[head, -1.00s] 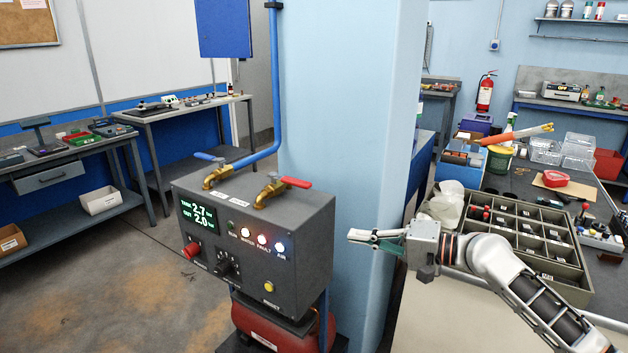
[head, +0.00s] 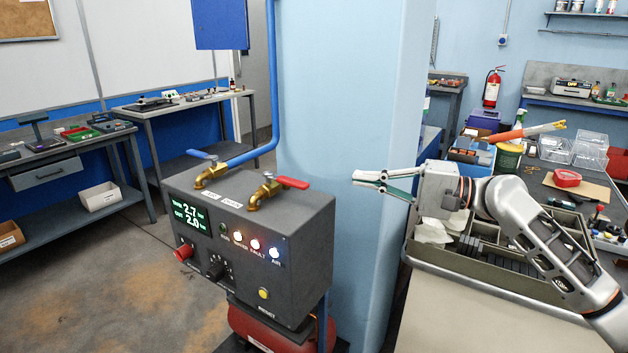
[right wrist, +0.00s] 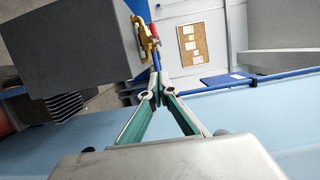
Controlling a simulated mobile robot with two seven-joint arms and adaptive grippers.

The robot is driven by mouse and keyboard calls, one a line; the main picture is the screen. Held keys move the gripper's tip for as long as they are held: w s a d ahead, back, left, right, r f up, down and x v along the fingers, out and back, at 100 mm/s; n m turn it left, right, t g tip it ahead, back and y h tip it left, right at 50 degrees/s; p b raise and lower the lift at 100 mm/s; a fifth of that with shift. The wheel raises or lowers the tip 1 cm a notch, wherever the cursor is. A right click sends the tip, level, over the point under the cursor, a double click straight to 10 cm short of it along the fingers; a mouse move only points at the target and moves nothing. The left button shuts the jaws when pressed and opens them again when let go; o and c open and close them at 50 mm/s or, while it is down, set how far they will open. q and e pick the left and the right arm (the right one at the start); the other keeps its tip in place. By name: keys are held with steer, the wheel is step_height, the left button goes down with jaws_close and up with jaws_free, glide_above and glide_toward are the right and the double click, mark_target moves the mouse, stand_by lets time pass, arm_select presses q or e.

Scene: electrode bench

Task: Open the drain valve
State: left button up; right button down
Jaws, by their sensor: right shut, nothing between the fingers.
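A dark grey control box (head: 240,250) holds two brass valves on its top. The right valve has a red handle (head: 292,183) pointing right; the left valve has a blue handle (head: 201,155), with a blue pipe behind it. White labels lie by the valves, too small to read surely. My right gripper (head: 355,179) is shut and empty, to the right of the red handle at about its height in the picture, apart from it. In the right wrist view, the shut fingertips (right wrist: 159,78) show below the red handle (right wrist: 154,32). My left gripper is not in view.
A light blue pillar (head: 335,100) stands behind the box and gripper. A compartment tray (head: 475,270) sits on the bench under my right arm. The box front has a lit display (head: 190,214), knobs and lamps. A red tank (head: 270,330) is below.

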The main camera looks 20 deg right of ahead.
mark_target(285, 180)
steer(key=x, duration=0.8)
steer(key=shift+a+r+p, duration=0.1)
steer(key=shift+r+p, duration=0.1)
steer(key=shift+p, duration=0.15)
steer(key=a, duration=0.1)
steer(key=s+a, duration=0.1)
steer(key=shift+s+a+f+p, duration=0.1)
steer(key=shift+s+a+p, duration=0.05)
steer(key=shift+a+p, duration=0.2)
steer(key=shift+s+a, duration=0.25)
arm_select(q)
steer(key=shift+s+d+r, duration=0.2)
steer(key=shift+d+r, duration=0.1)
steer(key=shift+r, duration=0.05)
arm_select(e)
steer(key=shift+s+a+f, duration=0.1)
steer(key=shift+a, duration=0.1)
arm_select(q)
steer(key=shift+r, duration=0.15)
